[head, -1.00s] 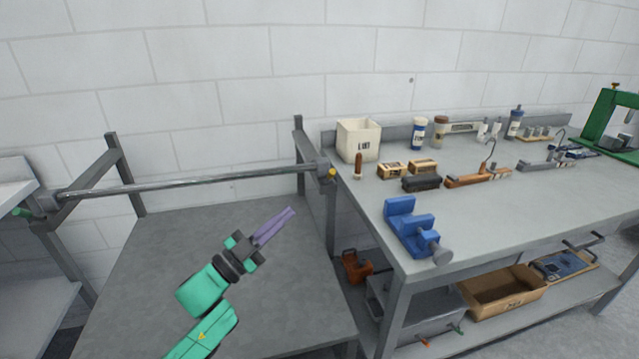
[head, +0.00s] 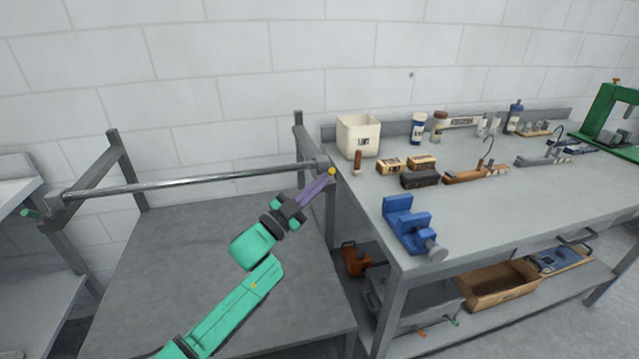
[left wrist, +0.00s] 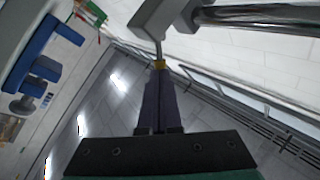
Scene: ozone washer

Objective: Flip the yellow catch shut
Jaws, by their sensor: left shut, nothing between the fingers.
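The yellow catch (head: 331,171) is a small knob at the right end of the metal bar (head: 200,180), by the grey end block (head: 321,163). My left gripper (head: 328,177) has its purple fingers shut and empty, with the tips at the catch. In the left wrist view the catch (left wrist: 159,64) shows right at the tips of the fingers (left wrist: 158,75), below the end block (left wrist: 165,15). I cannot tell whether the tips touch it. My right gripper is not in view.
A workbench (head: 480,215) stands to the right, with a blue vise (head: 408,225) near its corner and a white bin (head: 358,136) behind. The low grey table (head: 180,235) under the bar is bare. A green press (head: 610,120) stands far right.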

